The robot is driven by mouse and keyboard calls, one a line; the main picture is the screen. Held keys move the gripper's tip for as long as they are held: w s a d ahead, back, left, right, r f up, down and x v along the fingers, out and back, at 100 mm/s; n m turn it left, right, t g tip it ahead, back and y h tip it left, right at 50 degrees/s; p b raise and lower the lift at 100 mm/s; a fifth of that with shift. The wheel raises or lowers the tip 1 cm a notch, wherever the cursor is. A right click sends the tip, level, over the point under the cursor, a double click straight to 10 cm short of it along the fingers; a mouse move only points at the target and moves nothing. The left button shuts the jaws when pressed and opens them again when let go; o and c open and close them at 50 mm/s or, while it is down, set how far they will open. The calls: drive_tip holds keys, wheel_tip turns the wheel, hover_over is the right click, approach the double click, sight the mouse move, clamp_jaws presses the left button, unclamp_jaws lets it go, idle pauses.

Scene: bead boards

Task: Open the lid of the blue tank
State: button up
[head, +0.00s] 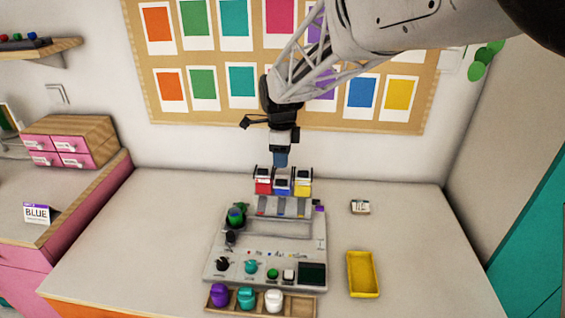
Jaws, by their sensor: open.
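The blue tank (283,188) stands in the middle of a row of three at the back of a grey machine, between a red tank (263,187) and a yellow tank (303,188). My gripper (281,165) points down right above the blue tank and is open. A dark blue patch shows at the gripper's lower end; I cannot tell whether it belongs to the gripper or to the tank's lid. The lid's position and any contact with it are too small to make out.
The grey machine (240,266) has knobs and a dark screen (312,273) in front. A wooden tray (258,304) with purple, teal and white jars lies before it. A yellow tray (362,273) and a small box (360,207) lie right. The table's left side is clear.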

drive_tip(key=shift+r, duration=0.3)
drive_tip(key=shift+s+d+r, duration=0.1)
drive_tip(key=shift+s+d, duration=0.05)
drive_tip(key=shift+d, duration=0.05)
drive_tip(key=s+d+r+n+t, duration=0.1)
drive_tip(key=s+d+r+n, duration=0.2)
drive_tip(key=s+d+n, duration=0.55)
drive_tip(key=s+d+r+n+t, duration=0.1)
drive_tip(key=s+d+r+n, duration=0.25)
drive_tip(key=s+d, duration=1)
drive_tip(key=s+d+f+n, duration=0.1)
drive_tip(key=s+n, duration=0.2)
drive_tip(key=s, duration=0.3)
drive_tip(key=s+d+f+n, duration=0.1)
drive_tip(key=s+d+n, duration=0.1)
drive_tip(key=s, duration=0.4)
drive_tip(key=shift+f+n+t, duration=0.3)
drive_tip(key=shift+f+n, duration=0.05)
drive_tip(key=shift+n, duration=0.05)
drive_tip(key=shift+d, duration=0.1)
